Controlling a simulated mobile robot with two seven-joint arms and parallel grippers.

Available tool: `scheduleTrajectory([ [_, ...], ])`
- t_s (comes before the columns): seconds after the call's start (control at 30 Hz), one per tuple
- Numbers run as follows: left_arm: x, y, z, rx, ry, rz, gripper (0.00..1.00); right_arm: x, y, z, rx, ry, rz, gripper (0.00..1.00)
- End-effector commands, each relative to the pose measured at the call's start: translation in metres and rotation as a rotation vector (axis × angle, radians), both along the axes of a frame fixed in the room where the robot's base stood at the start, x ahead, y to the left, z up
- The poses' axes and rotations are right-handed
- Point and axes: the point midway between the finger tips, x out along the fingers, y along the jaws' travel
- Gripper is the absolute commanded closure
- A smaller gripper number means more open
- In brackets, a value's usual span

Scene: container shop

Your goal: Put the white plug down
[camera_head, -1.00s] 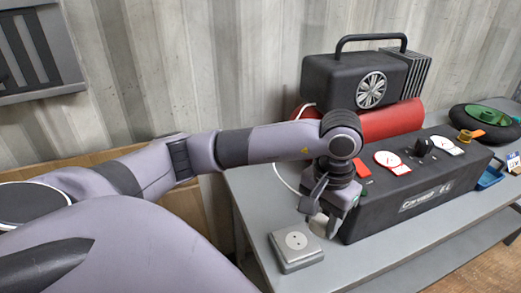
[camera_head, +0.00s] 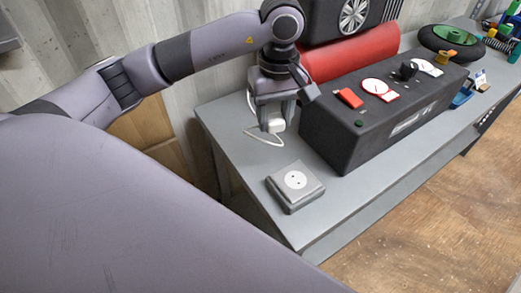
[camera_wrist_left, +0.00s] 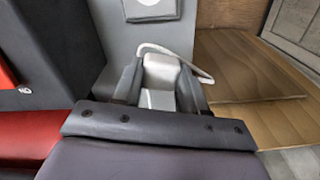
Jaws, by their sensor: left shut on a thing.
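The white plug (camera_head: 274,124) is held between the fingers of my left gripper (camera_head: 272,115), above the grey table (camera_head: 240,150). In the left wrist view the plug (camera_wrist_left: 161,80) sits between both fingers, and its white cable (camera_wrist_left: 200,72) curves off to the right. My left gripper is shut on it. The grey socket box (camera_head: 294,186) with a round white outlet lies on the table, nearer the front edge than the plug and apart from it. Part of the box shows at the top of the left wrist view (camera_wrist_left: 152,8). My right gripper is not in view.
A black control box (camera_head: 375,120) with a red switch and dials stands right of my left gripper. A red cylinder (camera_head: 350,52) and a black fan unit (camera_head: 350,18) are behind it. Bare table surrounds the socket box.

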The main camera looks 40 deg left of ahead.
Motion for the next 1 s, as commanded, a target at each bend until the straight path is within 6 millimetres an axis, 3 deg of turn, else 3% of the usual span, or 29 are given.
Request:
scheduleTrajectory([
  [0.7, 0.031, 0.046, 0.054, -0.009, -0.023, 1.497, 1.00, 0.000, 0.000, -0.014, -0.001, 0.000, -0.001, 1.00],
  [1.0, 0.034, 0.055, 0.065, -0.014, -0.018, 1.806, 1.00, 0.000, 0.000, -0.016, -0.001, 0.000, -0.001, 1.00],
])
